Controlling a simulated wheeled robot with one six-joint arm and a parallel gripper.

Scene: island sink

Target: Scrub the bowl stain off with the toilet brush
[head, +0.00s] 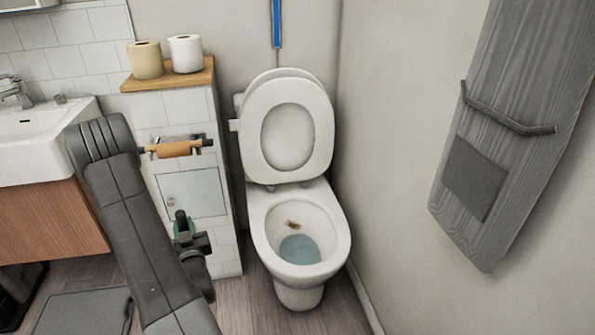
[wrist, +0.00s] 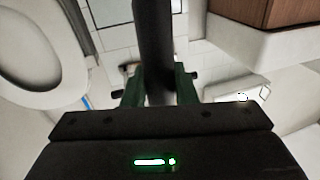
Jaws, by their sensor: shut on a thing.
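The toilet (head: 338,240) stands with its lid and seat raised, and its bowl is open. A small brown stain (head: 293,225) is on the bowl's inner back wall, above the water (head: 299,249). My gripper (head: 184,228) is left of the toilet, in front of the tiled wall. In the wrist view its green fingers (wrist: 158,88) are closed around a thick dark handle, seemingly the toilet brush (wrist: 153,40). The handle runs out of the top of that view. The brush's bristle end cannot be made out.
A tiled half wall (head: 226,165) with a wooden shelf, two paper rolls (head: 146,60) (head: 185,54) and a roll holder (head: 178,149) stands left of the toilet. A sink (head: 40,150) is farther left. A grey panel (head: 510,140) hangs on the right wall.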

